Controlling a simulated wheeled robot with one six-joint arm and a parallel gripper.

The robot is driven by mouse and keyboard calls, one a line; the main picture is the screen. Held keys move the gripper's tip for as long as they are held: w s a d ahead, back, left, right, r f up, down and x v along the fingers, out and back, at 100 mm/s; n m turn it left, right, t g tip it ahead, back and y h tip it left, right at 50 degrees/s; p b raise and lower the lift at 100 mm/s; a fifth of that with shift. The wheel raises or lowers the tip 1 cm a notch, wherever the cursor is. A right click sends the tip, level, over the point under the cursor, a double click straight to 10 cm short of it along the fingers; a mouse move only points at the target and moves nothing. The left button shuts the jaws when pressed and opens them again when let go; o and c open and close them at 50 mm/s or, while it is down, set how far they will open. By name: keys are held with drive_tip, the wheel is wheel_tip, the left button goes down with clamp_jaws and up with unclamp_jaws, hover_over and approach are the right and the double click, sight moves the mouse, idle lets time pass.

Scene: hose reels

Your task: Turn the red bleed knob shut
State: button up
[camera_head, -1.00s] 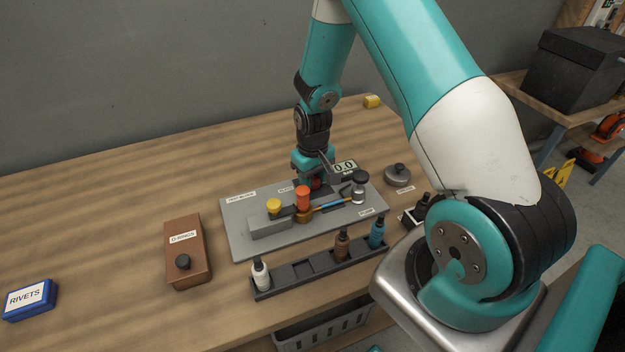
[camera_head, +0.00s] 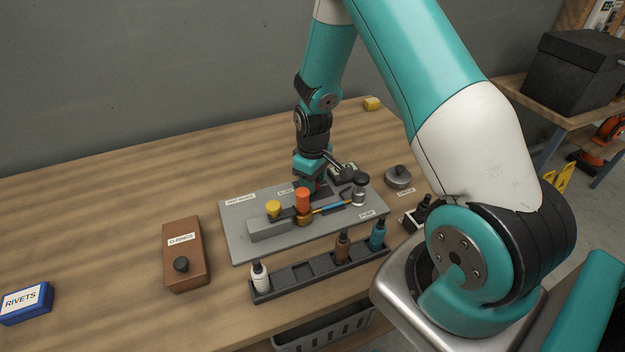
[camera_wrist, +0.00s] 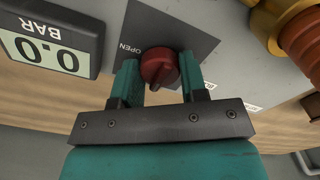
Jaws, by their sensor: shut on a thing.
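The red bleed knob (camera_wrist: 160,68) sits on a dark square plate (camera_wrist: 170,28) on the grey panel, with the word OPEN beside it in the wrist view. My gripper (camera_wrist: 158,80) is shut on the knob, one teal finger on each side. The knob's raised ridge runs roughly up and down in that view, tilted a little. In the head view my gripper (camera_head: 312,186) reaches down behind the orange cap and mostly hides the knob. The gauge (camera_wrist: 50,45) beside the knob reads 0.0 BAR.
The test plate (camera_head: 238,236) carries a yellow knob (camera_head: 273,208), an orange cap (camera_head: 303,199) and a black-topped pump (camera_head: 360,190). In front stands a bottle rack (camera_head: 300,280). A brown O-rings box (camera_head: 183,255) is at left.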

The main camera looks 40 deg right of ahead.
drive_tip(key=o, duration=0.9)
drive_tip(key=shift+r, duration=0.1)
wheel_tip(320, 180, up, 17)
drive_tip(key=shift+r+b, duration=0.15)
drive_tip(key=shift+b, duration=0.95)
drive_tip(key=s+a+r+n+y, duration=0.1)
drive_tip(key=s+a+r, duration=0.1)
drive_tip(key=s+a, duration=0.5)
drive_tip(key=s+a+r+n+y, duration=0.1)
drive_tip(key=s+a+r, duration=0.2)
drive_tip(key=s+a, duration=0.4)
drive_tip(key=s+a+r+n+y, duration=0.1)
drive_tip(key=s+a+r+y, duration=0.1)
drive_tip(key=s+a, duration=0.6)
drive_tip(key=shift+s+a+r, duration=0.1)
drive_tip(key=shift+a+r, duration=0.2)
drive_tip(key=shift+r, duration=0.3)
